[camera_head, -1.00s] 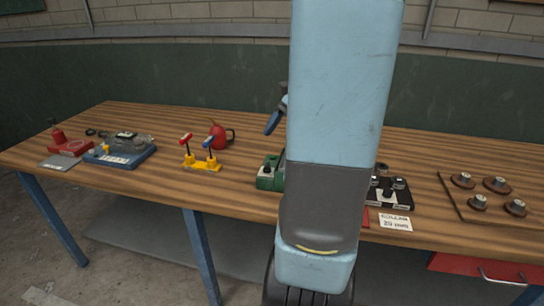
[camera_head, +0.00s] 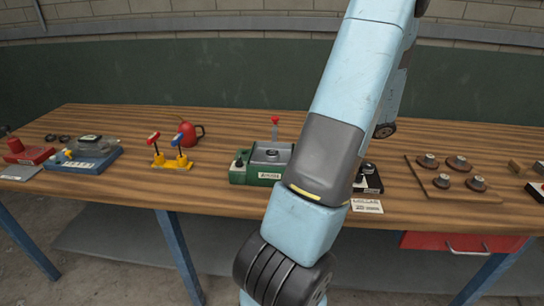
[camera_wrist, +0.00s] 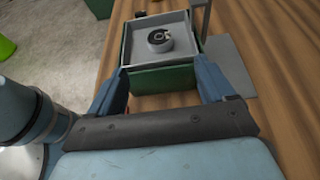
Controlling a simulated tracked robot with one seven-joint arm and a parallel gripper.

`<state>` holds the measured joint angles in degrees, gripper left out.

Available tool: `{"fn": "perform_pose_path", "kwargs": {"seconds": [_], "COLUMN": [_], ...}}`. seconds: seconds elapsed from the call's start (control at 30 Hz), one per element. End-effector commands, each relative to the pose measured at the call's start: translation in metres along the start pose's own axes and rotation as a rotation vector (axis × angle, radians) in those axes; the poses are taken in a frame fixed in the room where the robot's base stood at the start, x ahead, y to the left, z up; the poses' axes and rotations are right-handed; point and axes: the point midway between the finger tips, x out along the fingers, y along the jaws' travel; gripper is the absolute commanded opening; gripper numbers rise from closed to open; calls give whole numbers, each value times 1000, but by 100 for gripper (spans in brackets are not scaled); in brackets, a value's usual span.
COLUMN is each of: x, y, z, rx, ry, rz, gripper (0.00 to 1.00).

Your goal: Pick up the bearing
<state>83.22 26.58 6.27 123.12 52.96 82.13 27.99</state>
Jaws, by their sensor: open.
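In the wrist view, a round, dark-centred ring that looks like the bearing (camera_wrist: 160,39) sits in a grey square tray on a green box (camera_wrist: 161,77). The ring is beyond the fingertips. In the head view, a green fixture (camera_head: 240,174) has a grey recess with a round piece (camera_head: 271,154) in it. I cannot tell for sure that it is the same box. My gripper is not discernible in the head view, where my arm blocks part of the table.
On the table are a yellow stand (camera_head: 174,163), a red can (camera_head: 191,134), a blue fixture (camera_head: 90,161) and a board (camera_head: 430,185) with several round pieces. Bare wood lies between them.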

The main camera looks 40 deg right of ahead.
Motion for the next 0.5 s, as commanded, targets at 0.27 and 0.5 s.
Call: {"fn": "perform_pose_path", "kwargs": {"seconds": [0.27,0.5], "x": [49,70], "y": [1,1], "z": [0,1], "rx": [-1,-2], "ry": [0,1], "rz": [5,4], "gripper": [82,82]}}
